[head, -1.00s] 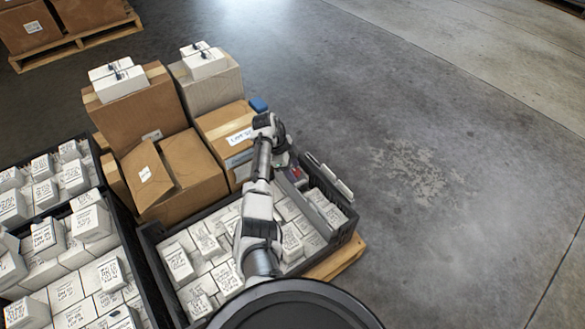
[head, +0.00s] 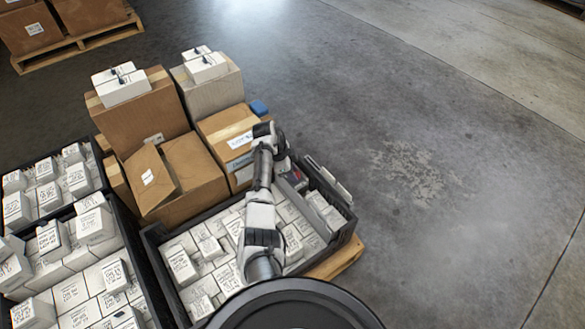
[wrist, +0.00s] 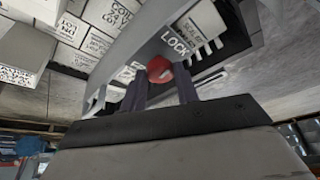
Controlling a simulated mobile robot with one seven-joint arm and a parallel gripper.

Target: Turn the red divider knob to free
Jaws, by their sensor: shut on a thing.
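The red divider knob (wrist: 158,68) is a small round ball in the wrist view. It sits between the two dark fingers of my gripper (wrist: 161,80), which are shut on it. A white plate marked "LOCK" (wrist: 178,44) is just beyond the knob, at its upper right. The grey divider (wrist: 122,58) is a long bar running past the knob to the upper right. In the head view my arm hides most of the knob's surroundings. A "FREE" mark is not readable in either view.
The black crate (head: 338,240) under my arm holds several white labelled boxes and stands on a wooden pallet (head: 336,262). Cardboard boxes (head: 190,168) stand behind it. Another black crate (head: 140,290) is at the left. The concrete floor (head: 440,160) at the right is clear.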

